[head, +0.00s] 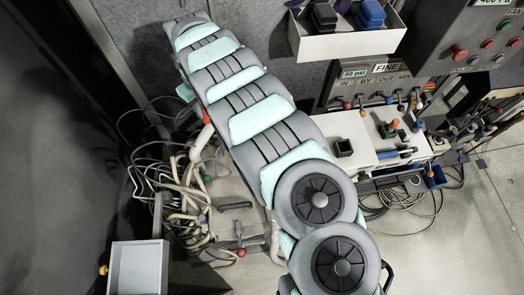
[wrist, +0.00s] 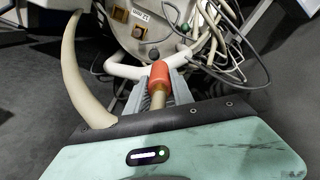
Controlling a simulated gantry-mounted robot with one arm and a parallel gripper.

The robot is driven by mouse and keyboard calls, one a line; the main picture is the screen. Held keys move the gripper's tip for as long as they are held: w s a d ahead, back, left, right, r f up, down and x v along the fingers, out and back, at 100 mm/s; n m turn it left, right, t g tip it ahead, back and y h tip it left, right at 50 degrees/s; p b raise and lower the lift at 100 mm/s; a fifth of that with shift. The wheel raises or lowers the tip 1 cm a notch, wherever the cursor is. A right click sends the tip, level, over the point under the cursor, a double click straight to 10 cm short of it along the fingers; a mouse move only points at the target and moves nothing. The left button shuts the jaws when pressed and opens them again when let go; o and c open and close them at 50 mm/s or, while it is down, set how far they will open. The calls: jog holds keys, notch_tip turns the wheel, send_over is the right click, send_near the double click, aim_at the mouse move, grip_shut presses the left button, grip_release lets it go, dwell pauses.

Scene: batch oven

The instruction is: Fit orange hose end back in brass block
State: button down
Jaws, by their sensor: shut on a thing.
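The orange hose end (wrist: 166,77) is in the wrist view, with a tan hose neck below it running back towards my wrist. My gripper (wrist: 164,88) is shut on it; the grey ribbed fingers stand on either side. Beyond it, a round grey housing carries two small brass-coloured squares, an upper one (wrist: 120,15) and a lower one (wrist: 137,31); I cannot tell which is the brass block. The orange end appears apart from both. In the head view my arm hides the gripper, and a small orange patch (head: 206,117) shows at the arm's left edge.
A thick beige hose (wrist: 78,75) curves past on the left in the wrist view. Tangled pale cables (wrist: 215,35) hang at the upper right. In the head view, a white bench (head: 345,133) stands right of my arm and a grey bin (head: 138,268) at lower left.

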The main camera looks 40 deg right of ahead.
jog(key=s+d+f+b, duration=0.5)
jog(key=s+d+f, duration=0.1)
jog(key=f, duration=0.6)
jog(key=s+d+f+n+b, duration=0.1)
jog(key=s+d+f+b, duration=0.3)
jog(key=s+d+f, duration=0.3)
notch_tip(320, 180, down, 5)
jog(key=shift+f+n+b, duration=0.1)
jog(key=shift+n+b, duration=0.2)
jog(key=shift+b, duration=0.1)
jog(key=shift+s+p, duration=0.1)
jog(key=shift+p, duration=0.25)
jog(key=shift+f+b, duration=0.85)
jog(key=shift+f, duration=2)
jog(key=shift+f+b, duration=0.3)
jog(key=shift+f, duration=1.25)
jog(key=c, duration=1)
grip_release()
